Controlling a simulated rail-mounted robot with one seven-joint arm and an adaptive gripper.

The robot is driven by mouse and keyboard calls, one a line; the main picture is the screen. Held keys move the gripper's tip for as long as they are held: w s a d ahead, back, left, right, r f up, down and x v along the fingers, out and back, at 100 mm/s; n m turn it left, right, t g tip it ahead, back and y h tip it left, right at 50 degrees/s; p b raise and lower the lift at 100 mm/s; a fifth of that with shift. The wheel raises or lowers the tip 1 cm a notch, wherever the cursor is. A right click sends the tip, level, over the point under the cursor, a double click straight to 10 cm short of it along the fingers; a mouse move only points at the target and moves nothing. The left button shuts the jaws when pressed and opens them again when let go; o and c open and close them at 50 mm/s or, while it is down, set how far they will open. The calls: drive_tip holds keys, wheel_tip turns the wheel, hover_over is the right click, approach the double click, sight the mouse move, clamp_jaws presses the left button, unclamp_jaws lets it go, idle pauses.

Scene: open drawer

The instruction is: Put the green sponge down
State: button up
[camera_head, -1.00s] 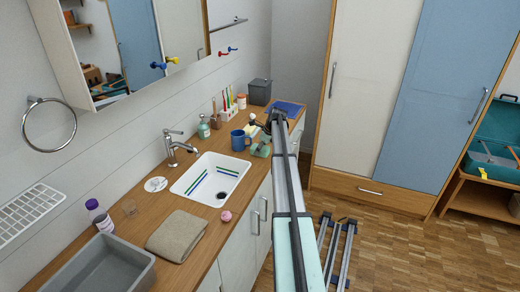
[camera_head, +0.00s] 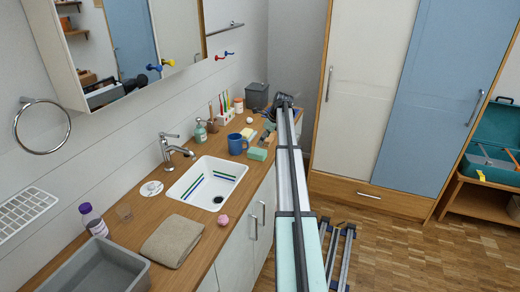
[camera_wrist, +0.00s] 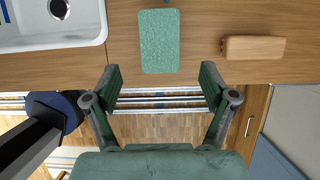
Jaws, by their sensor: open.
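The green sponge (camera_head: 258,154) lies flat on the wooden counter near its front edge, right of the sink and in front of the blue mug. In the wrist view the sponge (camera_wrist: 159,41) is fully visible, just beyond the fingertips and centred between them. My gripper (camera_wrist: 162,80) is open and empty, with its two fingers wide apart and clear of the sponge. In the head view my gripper (camera_head: 284,100) is beyond the sponge, above the far end of the counter, its fingers hard to make out.
A wooden block (camera_wrist: 253,47) lies right of the sponge in the wrist view. The blue mug (camera_head: 237,143) stands behind the sponge, and the white sink (camera_head: 207,181) is to the left. A folded towel (camera_head: 172,241) and grey tub (camera_head: 97,272) are nearer. Drawers and cabinets lie below the counter edge.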

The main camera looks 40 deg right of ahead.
drive_tip(key=shift+v, duration=1.45)
